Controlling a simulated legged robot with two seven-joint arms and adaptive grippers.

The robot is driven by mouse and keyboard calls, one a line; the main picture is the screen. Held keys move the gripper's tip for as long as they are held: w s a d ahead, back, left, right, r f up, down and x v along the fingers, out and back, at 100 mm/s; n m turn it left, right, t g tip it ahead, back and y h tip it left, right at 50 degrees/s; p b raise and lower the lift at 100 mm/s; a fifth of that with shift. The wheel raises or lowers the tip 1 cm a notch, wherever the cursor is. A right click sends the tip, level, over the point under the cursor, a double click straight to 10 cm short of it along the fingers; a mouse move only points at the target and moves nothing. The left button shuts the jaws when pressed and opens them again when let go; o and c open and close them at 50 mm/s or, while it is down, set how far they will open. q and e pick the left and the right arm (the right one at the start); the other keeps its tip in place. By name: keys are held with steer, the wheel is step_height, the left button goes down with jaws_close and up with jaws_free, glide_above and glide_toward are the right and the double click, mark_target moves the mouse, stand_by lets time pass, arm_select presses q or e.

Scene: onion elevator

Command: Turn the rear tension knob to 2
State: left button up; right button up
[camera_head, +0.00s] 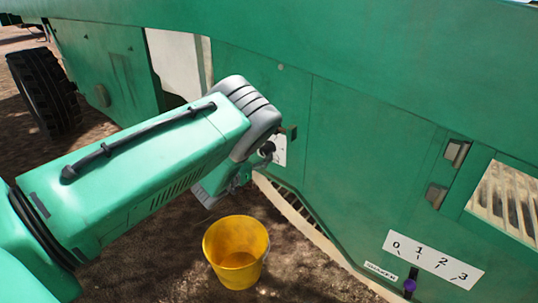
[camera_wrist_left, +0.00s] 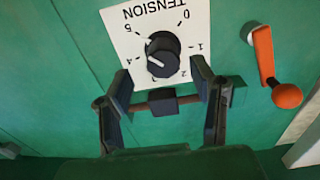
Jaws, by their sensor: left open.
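The tension knob (camera_wrist_left: 162,54) is black and round, on a white TENSION plate (camera_wrist_left: 125,30) that appears upside down in the left wrist view. Its scale runs from 0 to 5. A white mark on the knob's lower left side points roughly between 3 and 4. My left gripper (camera_wrist_left: 160,84) is open, with its fingertips apart at the lower left and lower right of the knob. I see no firm grip on it. In the head view the plate (camera_head: 281,149) is mostly hidden behind my left gripper. My right gripper is out of view.
An orange-handled lever (camera_wrist_left: 265,55) sits right of the plate. A yellow bucket (camera_head: 236,250) stands on the soil below my left arm. A 0-to-3 scale (camera_head: 432,259) with a purple-tipped lever (camera_head: 409,285) is at lower right. The green machine wall (camera_head: 365,150) fills the right side.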

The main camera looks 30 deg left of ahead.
mark_target(263, 152)
arm_select(q)
steer(key=w+b, duration=0.1)
steer(key=w, duration=0.2)
steer(key=shift+w+f, duration=0.15)
steer(key=shift+w, duration=0.25)
steer(key=shift+w+a, duration=0.2)
steer(key=shift+w, duration=0.2)
steer(key=shift+d, duration=0.15)
steer(key=shift+d, duration=0.1)
steer(key=c, duration=1.1)
steer(key=shift+c, duration=0.2)
